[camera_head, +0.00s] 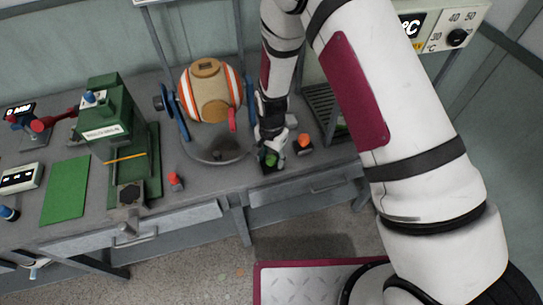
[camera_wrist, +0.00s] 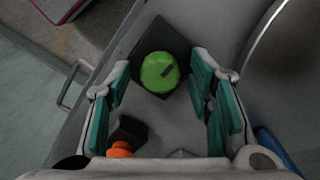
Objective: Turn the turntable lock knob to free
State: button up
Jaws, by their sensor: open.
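The lock knob (camera_wrist: 160,72) is a green, many-sided knob with a dark pointer mark, on a black square base (camera_wrist: 176,40). In the wrist view it lies ahead of my gripper (camera_wrist: 158,85), between the lines of the two teal-padded fingers. The fingers are spread and no contact with the knob shows. In the head view my gripper (camera_head: 268,146) points down at the bench over the green knob (camera_head: 271,160), partly covering it. The turntable (camera_head: 216,155) is a grey disc left of the knob, with an orange, white and tan ball (camera_head: 212,90) above it.
An orange knob on a dark base (camera_head: 304,141) stands just right of my gripper, and shows in the wrist view (camera_wrist: 121,149). A red button (camera_head: 175,181) sits near the bench's front edge. A green press (camera_head: 112,130) stands left. A slatted rack (camera_head: 325,105) is behind right.

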grip_shut()
